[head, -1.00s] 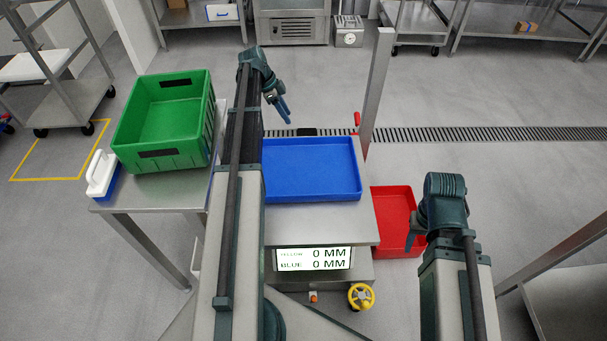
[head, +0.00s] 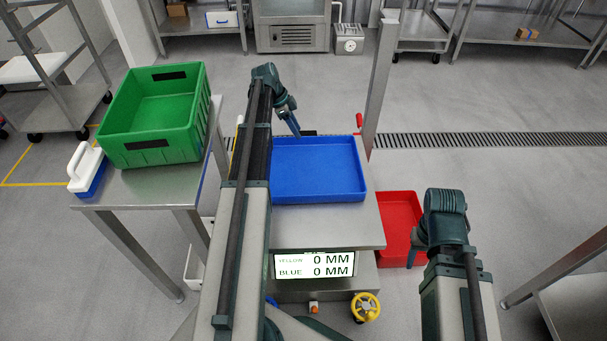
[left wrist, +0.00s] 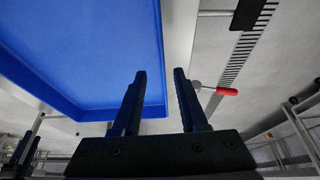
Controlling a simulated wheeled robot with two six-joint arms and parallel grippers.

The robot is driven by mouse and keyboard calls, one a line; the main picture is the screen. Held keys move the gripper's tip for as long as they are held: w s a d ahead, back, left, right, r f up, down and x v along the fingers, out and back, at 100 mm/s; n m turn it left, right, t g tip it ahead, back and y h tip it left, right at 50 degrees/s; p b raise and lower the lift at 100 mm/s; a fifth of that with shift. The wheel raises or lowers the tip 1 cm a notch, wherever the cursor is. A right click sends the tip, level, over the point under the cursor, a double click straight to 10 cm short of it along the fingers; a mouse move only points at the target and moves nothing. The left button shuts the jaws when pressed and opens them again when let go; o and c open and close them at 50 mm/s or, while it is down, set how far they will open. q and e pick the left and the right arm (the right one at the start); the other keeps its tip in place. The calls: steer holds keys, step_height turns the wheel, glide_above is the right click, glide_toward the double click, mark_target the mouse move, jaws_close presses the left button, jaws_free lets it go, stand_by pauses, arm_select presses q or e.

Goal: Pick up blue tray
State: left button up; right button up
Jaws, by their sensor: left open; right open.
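The blue tray (head: 318,182) is empty and lies flat on the steel top of the scale stand. My left gripper (head: 292,124) is open and empty at the tray's far rim, its fingers pointing down. In the left wrist view the tray (left wrist: 90,45) fills the upper left, and its rim runs up between the two open fingers (left wrist: 160,75) as seen from there. I cannot tell whether the fingers touch the tray. My right gripper (head: 413,250) is low at the right, apart from the blue tray; its fingers are mostly hidden by its wrist.
A green crate (head: 160,150) and a white-handled blue block (head: 86,170) stand on the steel table at left. A red tray (head: 395,225) lies lower, right of the stand. A metal post (head: 380,80) rises behind the blue tray's right side. A display (head: 314,265) reads 0 MM twice.

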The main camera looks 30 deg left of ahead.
arm_select(q)
steer(key=b+x, duration=0.5)
steer(key=shift+w+a+f, duration=0.1)
steer(key=shift+w, duration=0.15)
jaws_close()
